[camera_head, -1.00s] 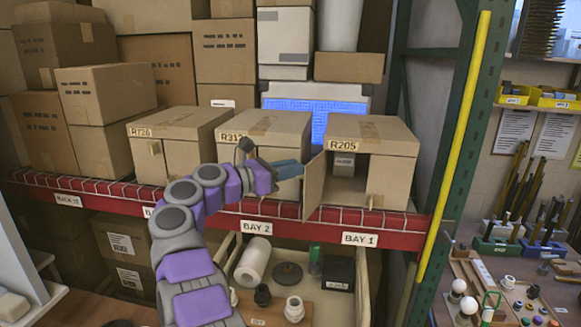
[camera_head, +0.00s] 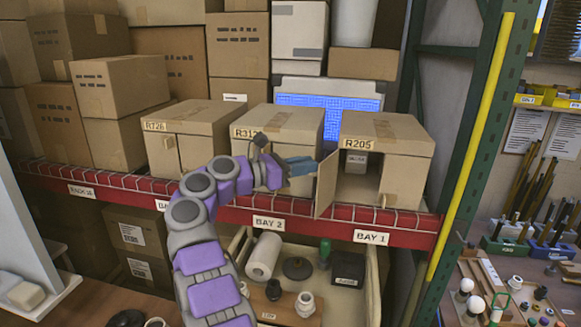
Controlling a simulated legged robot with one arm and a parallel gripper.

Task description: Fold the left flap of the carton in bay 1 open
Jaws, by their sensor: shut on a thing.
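The bay 1 carton (camera_head: 408,180), marked R205, stands on the shelf above the BAY 1 sign (camera_head: 371,237). Its front is partly open, and a small pale box (camera_head: 356,163) shows inside. Its left flap (camera_head: 327,184) stands swung out toward me from the carton's left front edge.
Carton R312 (camera_head: 285,124) stands close behind my gripper, with another carton (camera_head: 195,124) to its left. A green upright with a yellow strip (camera_head: 470,150) bounds the bay at right. The red shelf beam (camera_head: 410,239) runs below the carton.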

